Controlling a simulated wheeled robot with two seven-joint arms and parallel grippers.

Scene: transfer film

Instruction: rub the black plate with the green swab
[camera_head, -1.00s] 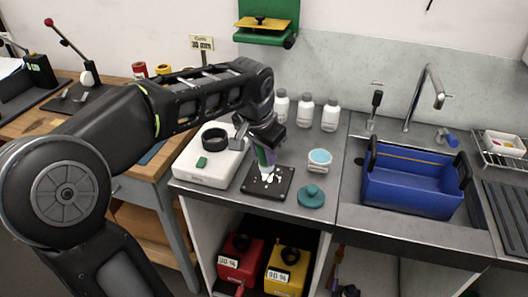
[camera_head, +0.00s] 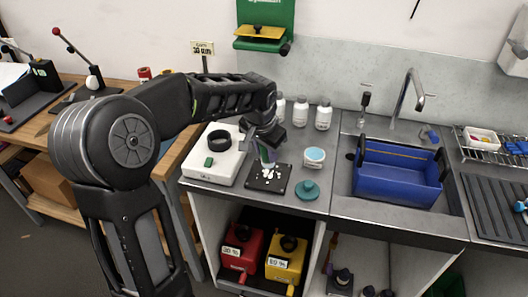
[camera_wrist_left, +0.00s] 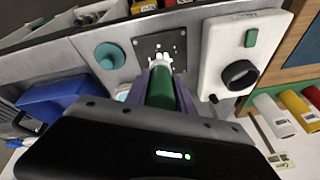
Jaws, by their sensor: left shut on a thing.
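The black plate (camera_head: 281,184) lies flat on the grey counter, with white patches on it. It also shows in the left wrist view (camera_wrist_left: 142,44). My left gripper (camera_head: 266,158) is above the plate, shut on the green swab (camera_head: 265,154). In the left wrist view the swab's thick green handle (camera_wrist_left: 162,90) sits between the fingers (camera_wrist_left: 160,78), and its white tip (camera_wrist_left: 160,59) points at the plate's near edge. I cannot tell whether the tip touches the plate. My right gripper is not in view.
A white device (camera_head: 222,174) with a black ring stands left of the plate. An open jar (camera_head: 314,157) and a teal lid (camera_head: 306,190) stand right of it. White bottles (camera_head: 323,115) stand behind. A blue tub (camera_head: 398,180) is in the sink at right.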

